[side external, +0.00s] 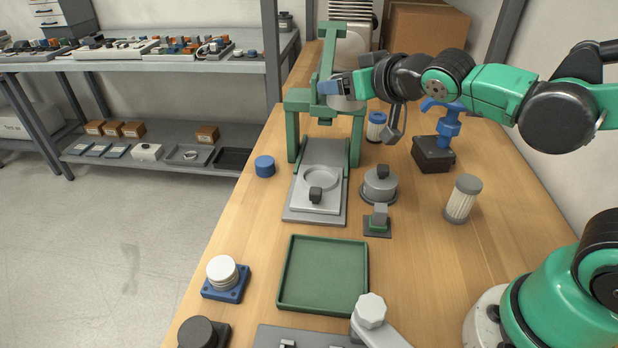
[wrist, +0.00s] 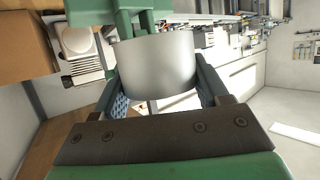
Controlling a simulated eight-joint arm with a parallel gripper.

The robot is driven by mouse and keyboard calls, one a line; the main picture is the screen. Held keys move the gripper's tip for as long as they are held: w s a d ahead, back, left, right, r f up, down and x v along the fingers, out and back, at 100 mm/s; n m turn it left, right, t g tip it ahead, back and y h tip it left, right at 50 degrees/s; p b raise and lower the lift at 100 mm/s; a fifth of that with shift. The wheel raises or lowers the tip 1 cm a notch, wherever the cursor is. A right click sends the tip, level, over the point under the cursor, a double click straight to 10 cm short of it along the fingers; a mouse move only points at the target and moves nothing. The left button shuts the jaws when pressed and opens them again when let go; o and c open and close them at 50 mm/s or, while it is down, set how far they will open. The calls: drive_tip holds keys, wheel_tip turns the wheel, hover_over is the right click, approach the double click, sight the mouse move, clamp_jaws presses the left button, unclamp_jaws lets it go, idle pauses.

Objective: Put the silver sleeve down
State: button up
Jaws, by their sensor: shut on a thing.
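The silver sleeve (side external: 346,104) is between the jaws of my gripper (side external: 342,87), held in the air at the green press frame (side external: 293,128). In the wrist view the sleeve (wrist: 157,68) fills the space between both blue-padded fingers, and a green part of the frame shows just beyond it. In the side view the fingers and the frame partly cover the sleeve. Below the frame, a light plate with a round ring (side external: 322,178) and a black knob lies on a grey base (side external: 300,216). I cannot tell whether the sleeve touches the frame.
A green tray (side external: 283,300) is empty on the wooden table. A grey lidded cylinder (side external: 379,188), a small grey block on a green-edged base (side external: 377,222), a blue cap (side external: 265,166) and a white filter (side external: 461,201) stand nearby.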

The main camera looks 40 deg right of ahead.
sight(358, 105)
drive_tip(key=shift+s+f+n+y, duration=0.65)
drive_tip(key=shift+s+f, duration=0.4)
drive_tip(key=shift+f, duration=0.3)
drive_tip(key=shift+w+a+f+m+h, duration=0.15)
drive_tip(key=shift+w+f+m+h, duration=0.1)
drive_tip(key=shift+w, duration=0.2)
drive_tip(key=shift+w+a+f+m+h, duration=0.1)
drive_tip(key=shift+w+a+f, duration=0.1)
drive_tip(key=shift+w, duration=0.2)
drive_tip(key=shift+w+f+m+h, duration=0.25)
drive_tip(key=shift+w+m+h, duration=0.55)
drive_tip(key=shift+h, duration=0.1)
drive_tip(key=w+r+m+g+h, duration=0.3)
drive_tip(key=r+m+g+h, duration=0.3)
drive_tip(key=m+g+h, duration=0.2)
drive_tip(key=shift+w+m+g+h, duration=0.35)
drive_tip(key=shift+m+h, duration=0.65)
drive_tip(key=shift+m, duration=0.7)
